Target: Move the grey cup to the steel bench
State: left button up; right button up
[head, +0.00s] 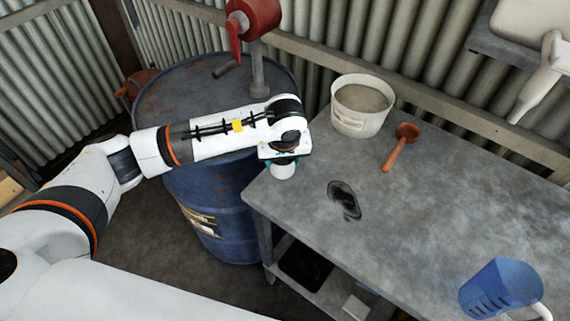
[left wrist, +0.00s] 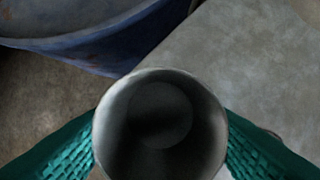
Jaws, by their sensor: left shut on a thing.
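The grey cup (head: 283,171) shows below my left gripper (head: 284,158) in the head view, at the left corner of the steel bench (head: 440,215). In the left wrist view I look into the open, empty-looking mouth of the cup (left wrist: 160,120). The green ridged fingers of my left gripper (left wrist: 160,145) press on both sides of it. The cup looks upright. I cannot tell whether its base touches the bench top or hangs just off the edge. My right gripper is not in view.
A blue drum (head: 225,215) with a red hand pump (head: 250,20) stands left of the bench. The bench middle is clear.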

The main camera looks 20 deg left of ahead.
aim_at(283, 168)
pick_arm(q)
notch_tip(283, 168, down, 3)
jog(key=shift+f+p, duration=0.15)
jog(key=shift+p, duration=0.35)
jog(key=shift+f, duration=0.25)
jog(key=o, duration=1)
jog(key=shift+r, duration=0.3)
jog(key=b+v, duration=0.2)
jog(key=v, duration=0.8)
jog(key=shift+r, duration=0.2)
jog(key=shift+s+r+b, duration=0.15)
jog(key=shift+r+b, duration=0.15)
jog(key=shift+r, duration=0.35)
